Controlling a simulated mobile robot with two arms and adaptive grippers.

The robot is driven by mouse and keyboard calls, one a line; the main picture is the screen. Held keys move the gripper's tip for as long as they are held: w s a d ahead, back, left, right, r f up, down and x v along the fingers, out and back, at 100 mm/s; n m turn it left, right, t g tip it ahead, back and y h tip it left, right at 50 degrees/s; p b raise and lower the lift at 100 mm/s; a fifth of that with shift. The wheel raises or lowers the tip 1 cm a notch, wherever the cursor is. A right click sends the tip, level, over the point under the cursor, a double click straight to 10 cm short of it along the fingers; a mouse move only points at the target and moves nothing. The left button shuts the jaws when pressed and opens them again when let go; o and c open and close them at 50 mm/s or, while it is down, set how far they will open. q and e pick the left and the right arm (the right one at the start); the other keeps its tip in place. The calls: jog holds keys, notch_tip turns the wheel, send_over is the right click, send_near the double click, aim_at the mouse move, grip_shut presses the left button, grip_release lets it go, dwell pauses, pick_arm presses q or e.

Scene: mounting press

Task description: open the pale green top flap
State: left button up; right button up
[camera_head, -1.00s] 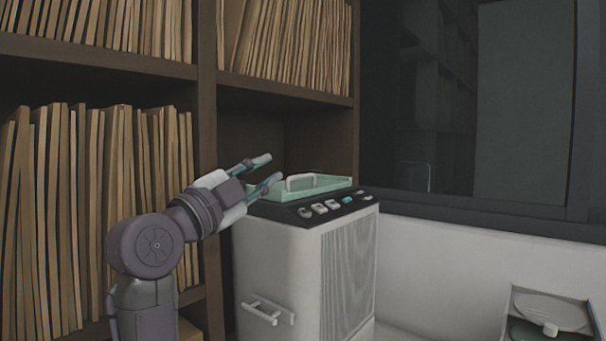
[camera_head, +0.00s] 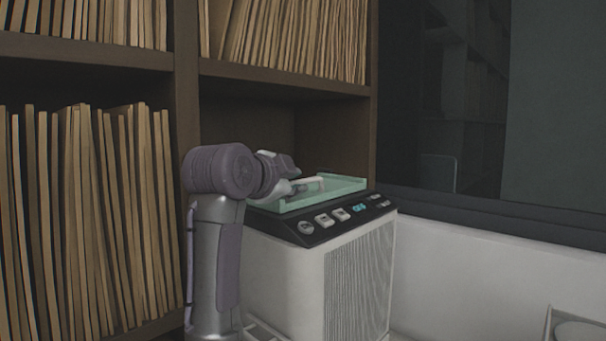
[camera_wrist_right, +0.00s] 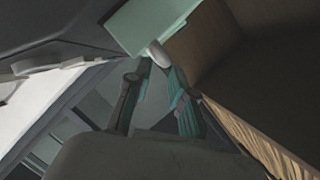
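The pale green top flap (camera_head: 340,188) lies flat on top of the white press (camera_head: 290,280). Its pale handle (camera_head: 310,183) stands up near the flap's left side. My right gripper (camera_head: 293,187) is at the handle, its fingers partly hidden by its own wrist. In the right wrist view the flap (camera_wrist_right: 150,24) is ahead, and the handle (camera_wrist_right: 158,54) lies between or just beyond the tips of my two parted fingers (camera_wrist_right: 157,74). Contact with the handle cannot be made out. My left gripper is not in view.
A dark control panel (camera_head: 335,217) with several buttons runs along the press's front top edge. Wooden shelves packed with folders (camera_head: 85,210) stand behind and left. A dark window (camera_head: 470,110) is at the right, above a pale wall.

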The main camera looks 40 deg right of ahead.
aim_at(303, 181)
jog(key=shift+p+x, duration=0.35)
jog(key=shift+x, duration=0.9)
jog(key=shift+w+d+r, duration=0.1)
jog(key=shift+w+d, duration=0.05)
jog(key=shift+d, duration=0.2)
jog(key=shift+w+d+f, duration=0.15)
jog(key=shift+d+f, duration=0.05)
jog(key=shift+d, duration=0.15)
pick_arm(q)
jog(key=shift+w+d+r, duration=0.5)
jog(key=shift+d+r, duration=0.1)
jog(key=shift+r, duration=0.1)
pick_arm(e)
jog(key=shift+a, duration=0.1)
grip_shut()
